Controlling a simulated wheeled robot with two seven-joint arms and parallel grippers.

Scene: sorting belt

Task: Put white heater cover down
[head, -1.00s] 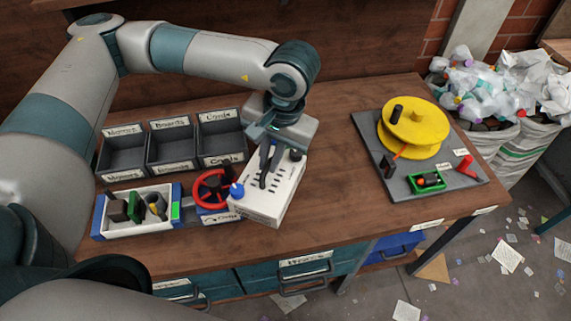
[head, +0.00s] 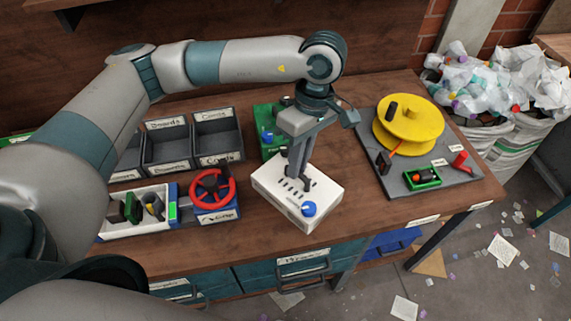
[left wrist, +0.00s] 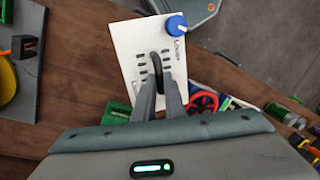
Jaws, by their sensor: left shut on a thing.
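The white heater cover (head: 268,190) is a box-like lid with dark slots and a blue knob at its front corner in the head view. My left gripper (head: 299,180) points down and is shut on the dark handle on its top. In the left wrist view the cover (left wrist: 125,40) hangs between and beyond the fingertips (left wrist: 159,85), with the blue knob at its far corner. The cover is level and low over the bare table; whether it touches the wood I cannot tell. My right gripper is not in view.
A green unit (head: 270,152) stands just behind the cover. A red valve wheel (head: 229,190) and white parts tray (head: 108,229) are to the left, labelled bins (head: 167,171) behind them. A grey board (head: 371,160) with a yellow spool (head: 410,132) lies right. The table's front edge is close.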

